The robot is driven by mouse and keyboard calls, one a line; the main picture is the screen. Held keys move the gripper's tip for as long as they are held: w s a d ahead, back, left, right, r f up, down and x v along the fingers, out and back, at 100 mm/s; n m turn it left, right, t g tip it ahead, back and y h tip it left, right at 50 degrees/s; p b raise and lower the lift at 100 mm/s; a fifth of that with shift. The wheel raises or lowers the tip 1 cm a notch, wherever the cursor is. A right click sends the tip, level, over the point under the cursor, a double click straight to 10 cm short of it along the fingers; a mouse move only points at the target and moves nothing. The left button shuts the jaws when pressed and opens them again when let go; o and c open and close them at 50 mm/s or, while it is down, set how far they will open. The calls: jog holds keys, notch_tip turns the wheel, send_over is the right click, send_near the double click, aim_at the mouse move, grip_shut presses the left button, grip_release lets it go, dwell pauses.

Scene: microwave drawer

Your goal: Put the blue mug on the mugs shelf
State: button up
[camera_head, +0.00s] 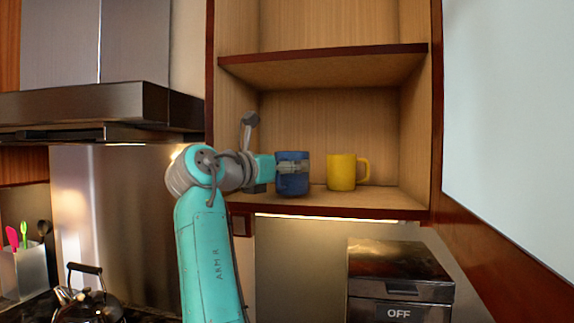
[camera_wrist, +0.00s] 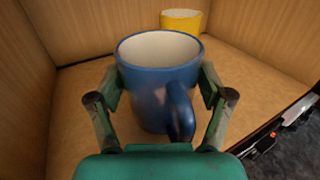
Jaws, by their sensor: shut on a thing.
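The blue mug (camera_head: 292,184) is upright at the lower shelf (camera_head: 375,203) of the open wooden cabinet, near its left side. In the wrist view the blue mug (camera_wrist: 150,92) shows its white inside, with its handle toward my gripper. My gripper (camera_head: 290,168) reaches in from the left and is shut on the mug, with one finger on each side in the wrist view (camera_wrist: 160,88). The mug's base looks at or just over the shelf board; I cannot tell if it touches. A yellow mug (camera_head: 341,172) stands upright on the same shelf, right of the blue mug.
An upper shelf (camera_head: 325,67) is empty above the mugs. A range hood (camera_head: 95,105) is at the left, with a kettle (camera_head: 88,300) on the stove below. A dark box marked OFF (camera_head: 400,275) stands below the cabinet. Shelf room is free right of the yellow mug.

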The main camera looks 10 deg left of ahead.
jog(key=shift+f, duration=0.35)
dwell(0.3)
jog(key=o, duration=1.3)
